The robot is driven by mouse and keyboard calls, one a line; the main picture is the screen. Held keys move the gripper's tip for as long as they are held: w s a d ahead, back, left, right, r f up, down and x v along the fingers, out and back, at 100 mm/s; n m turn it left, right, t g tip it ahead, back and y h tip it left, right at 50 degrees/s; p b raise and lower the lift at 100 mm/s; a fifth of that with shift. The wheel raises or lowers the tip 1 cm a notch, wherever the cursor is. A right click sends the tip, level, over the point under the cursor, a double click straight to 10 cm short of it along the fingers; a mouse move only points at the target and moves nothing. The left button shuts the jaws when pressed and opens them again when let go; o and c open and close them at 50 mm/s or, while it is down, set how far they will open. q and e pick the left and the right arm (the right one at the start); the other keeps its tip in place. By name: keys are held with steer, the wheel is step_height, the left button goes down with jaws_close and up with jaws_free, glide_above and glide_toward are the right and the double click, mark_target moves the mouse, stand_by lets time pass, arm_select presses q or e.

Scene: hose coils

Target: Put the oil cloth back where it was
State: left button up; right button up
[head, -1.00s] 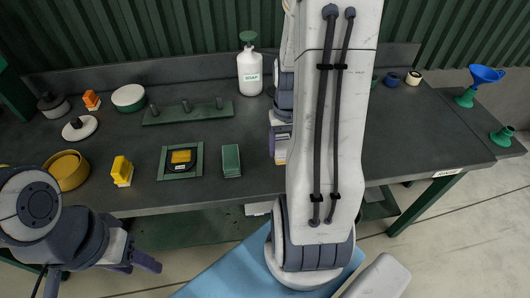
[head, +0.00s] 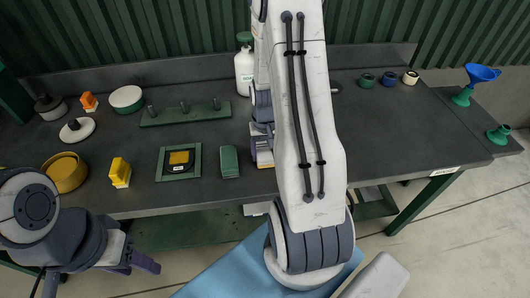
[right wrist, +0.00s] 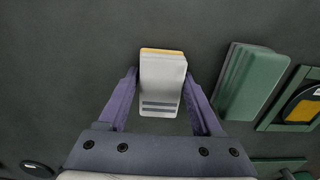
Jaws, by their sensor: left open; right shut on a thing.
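My right gripper (right wrist: 160,76) is shut on a pale folded cloth (right wrist: 161,88) with grey stripes at one end and a yellow edge at the other. In the head view this cloth (head: 264,158) shows partly beside my right arm, near the front of the bench. I cannot tell whether it touches the bench top. A green folded stack (head: 229,161) lies just left of it, and also shows right of the gripper in the right wrist view (right wrist: 252,82). My left gripper (head: 146,264) is open and empty, low in front of the bench.
A green-framed tray (head: 162,177) with a dark and yellow item lies left of the green stack. A yellow block (head: 120,172) and a yellow bowl (head: 66,172) are further left. A soap bottle (head: 244,70) and a peg rack (head: 186,115) stand behind. The bench (head: 400,130) is clear at right.

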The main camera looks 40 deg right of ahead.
mark_target(265, 152)
steer(key=shift+f, duration=0.15)
steer(key=o, duration=1.3)
steer(key=shift+r, duration=0.25)
step_height(265, 152, up, 12)
steer(key=shift+f+p, duration=0.1)
steer(key=shift+p, duration=0.2)
